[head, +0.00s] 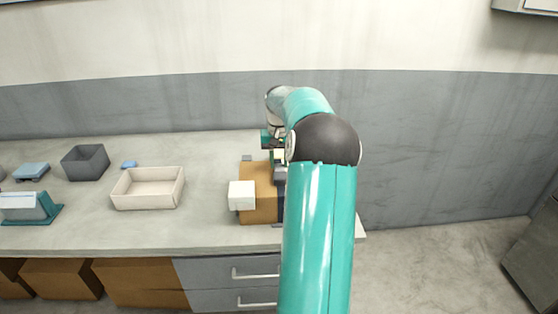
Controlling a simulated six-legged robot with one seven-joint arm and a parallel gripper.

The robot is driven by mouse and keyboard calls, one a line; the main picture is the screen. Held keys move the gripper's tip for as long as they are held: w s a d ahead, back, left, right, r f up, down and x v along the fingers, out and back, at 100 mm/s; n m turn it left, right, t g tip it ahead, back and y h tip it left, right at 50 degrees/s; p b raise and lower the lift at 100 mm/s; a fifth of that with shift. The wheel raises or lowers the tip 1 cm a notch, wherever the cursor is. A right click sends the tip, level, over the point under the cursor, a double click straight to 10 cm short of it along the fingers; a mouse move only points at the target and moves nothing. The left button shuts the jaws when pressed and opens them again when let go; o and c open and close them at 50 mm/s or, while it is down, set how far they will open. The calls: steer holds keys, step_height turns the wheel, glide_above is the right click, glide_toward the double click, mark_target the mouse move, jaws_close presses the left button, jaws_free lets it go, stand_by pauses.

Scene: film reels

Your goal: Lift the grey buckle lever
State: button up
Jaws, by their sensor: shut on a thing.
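A brown case (258,195) stands on the counter's right end, with a dark grey strap or buckle part (280,174) along its right side. My gripper (279,158) is over the back right of the case, at the top of this grey part. It appears shut on the grey buckle lever, but my arm hides most of the fingertips and the lever itself. I cannot tell how far the lever is raised.
A white block (241,196) is at the case's left side. Further left on the counter (215,232) are a cream tray (148,203), a dark grey bin (85,162), a small blue piece (129,164) and a teal-based item (32,208). Counter between tray and case is clear.

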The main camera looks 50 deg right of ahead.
mark_target(280, 176)
steer(key=shift+r, duration=0.1)
steer(key=shift+s+a+r+t+h, duration=0.2)
steer(key=shift+a+t+h, duration=0.05)
steer(key=shift+t+h, duration=0.3)
steer(key=shift+s+a+r+t+h, duration=0.2)
steer(key=shift+t+h, duration=0.25)
steer(key=shift+h, duration=0.2)
steer(key=t+h, duration=0.1)
steer(key=s+a+t+h, duration=0.1)
steer(key=t+h, duration=0.1)
steer(key=shift+a+r, duration=0.1)
steer(key=shift+r, duration=0.05)
steer(key=shift+s+a+t+h, duration=0.2)
steer(key=shift+t+h, duration=0.25)
steer(key=shift+h, duration=0.15)
steer(key=shift+s+a+t+h, duration=0.1)
steer(key=shift+s+t+h, duration=0.1)
steer(key=shift+t+h, duration=0.35)
steer(key=shift+s+a+f+t+h, duration=0.1)
steer(key=shift+a+f+t+h, duration=0.15)
steer(key=shift+t+h, duration=0.4)
steer(key=shift+s+a+f+t+h, duration=0.15)
steer(key=shift+s+a+t+h, duration=0.15)
steer(key=shift+t+h, duration=0.45)
steer(key=shift+s+a+f+t+h, duration=0.2)
steer(key=shift+t+h, duration=0.3)
steer(key=shift+h, duration=0.45)
steer(key=shift+r, duration=0.15)
steer(key=o, duration=1)
